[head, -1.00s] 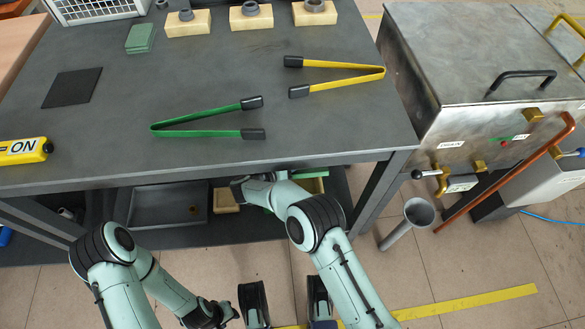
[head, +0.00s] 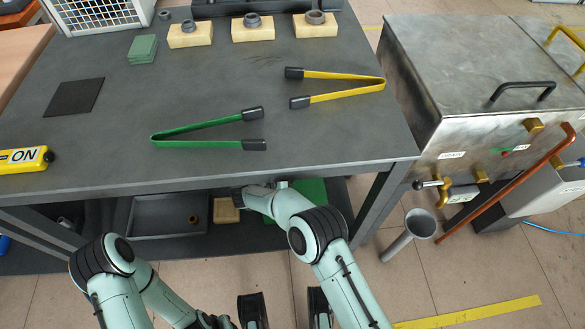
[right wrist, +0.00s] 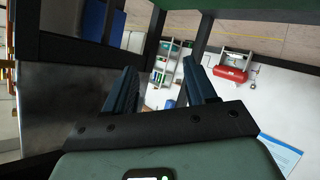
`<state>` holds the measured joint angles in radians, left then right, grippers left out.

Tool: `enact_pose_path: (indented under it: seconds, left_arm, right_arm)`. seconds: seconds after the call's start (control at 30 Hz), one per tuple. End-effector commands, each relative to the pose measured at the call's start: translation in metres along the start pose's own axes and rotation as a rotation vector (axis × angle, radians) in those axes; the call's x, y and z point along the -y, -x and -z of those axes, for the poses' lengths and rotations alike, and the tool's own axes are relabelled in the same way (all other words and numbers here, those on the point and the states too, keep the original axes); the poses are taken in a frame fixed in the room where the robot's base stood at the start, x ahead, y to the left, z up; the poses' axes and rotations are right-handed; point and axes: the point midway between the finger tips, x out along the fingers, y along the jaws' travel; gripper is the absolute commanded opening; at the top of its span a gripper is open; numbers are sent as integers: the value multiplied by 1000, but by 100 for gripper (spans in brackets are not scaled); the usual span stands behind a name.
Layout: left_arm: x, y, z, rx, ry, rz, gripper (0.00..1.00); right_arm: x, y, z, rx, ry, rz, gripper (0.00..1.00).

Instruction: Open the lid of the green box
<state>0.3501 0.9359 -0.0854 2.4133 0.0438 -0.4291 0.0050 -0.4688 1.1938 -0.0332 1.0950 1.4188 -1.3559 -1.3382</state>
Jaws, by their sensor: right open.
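A green surface (head: 312,193), which looks like the green box, shows on the lower shelf under the table, just right of my right forearm. The arm and the tabletop hide much of it, and I cannot make out its lid edge. My right arm reaches under the table's front edge, its hand by a small tan block (head: 226,210). In the right wrist view my right gripper (right wrist: 160,92) has its fingers apart with nothing between them. My left gripper (head: 216,322) is low at the bottom edge of the head view, cut off, clear of the table.
The grey table (head: 210,95) overhangs the shelf. A grey tray (head: 165,217) sits on the shelf at left. Green tongs (head: 205,128) and yellow tongs (head: 340,87) lie on the tabletop. A table leg (head: 378,205) and a grey tube (head: 410,232) stand to the right.

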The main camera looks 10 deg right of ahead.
Motion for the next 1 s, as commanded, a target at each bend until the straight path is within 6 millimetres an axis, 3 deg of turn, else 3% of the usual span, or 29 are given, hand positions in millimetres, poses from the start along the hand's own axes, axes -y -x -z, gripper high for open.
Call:
enact_pose_path:
  seconds: [0.17, 0.6, 0.8, 1.0]
  left_arm:
    - [-6, 6, 7, -28, -8, -12, 43]
    - [-39, 41, 41, -170, -50, -75, 43]
    - [-45, 48, 48, -199, -58, -88, 43]
    - [-46, 49, 49, -203, -59, -90, 43]
  right_arm:
    - [1, 18, 1, 0, 2, 4, 56]
    - [-1, 111, 2, -2, 0, 2, 56]
    - [0, 131, 1, 0, 0, 0, 56]
    - [0, 134, 0, 0, -1, 0, 56]
